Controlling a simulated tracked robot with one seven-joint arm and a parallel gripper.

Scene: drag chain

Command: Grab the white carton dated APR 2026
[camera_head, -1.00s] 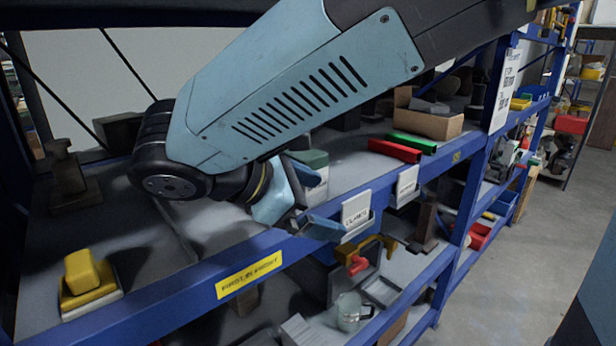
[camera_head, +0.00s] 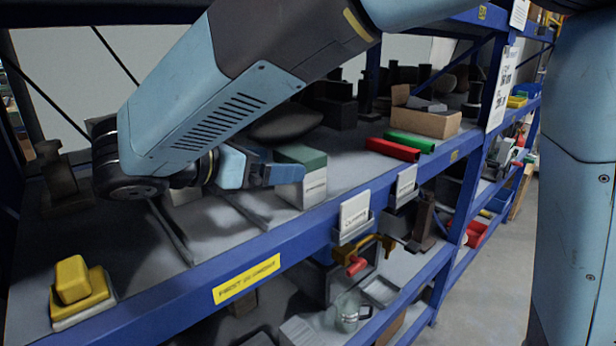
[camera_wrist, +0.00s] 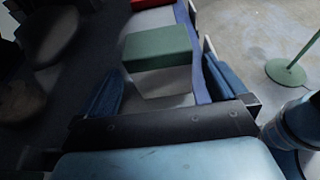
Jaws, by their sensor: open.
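A white carton with a green top (camera_head: 314,188) stands upright on the shelf near its front edge. It has printing on its front, too small to read, so I cannot confirm the date. My gripper (camera_head: 284,174) is level at the carton's left side, with a blue finger overlapping it in the head view. In the wrist view the carton's green top (camera_wrist: 160,47) and white side lie ahead, between the two spread blue fingers of my gripper (camera_wrist: 162,62). The fingers are open, and I cannot tell whether either touches the carton.
The blue shelf edge (camera_head: 200,310) runs along the front, with white label cards (camera_head: 355,212) on it. Red (camera_head: 392,149) and green (camera_head: 410,141) pieces and a cardboard box (camera_head: 425,122) lie beyond the carton. A yellow object (camera_head: 78,285) sits at the left.

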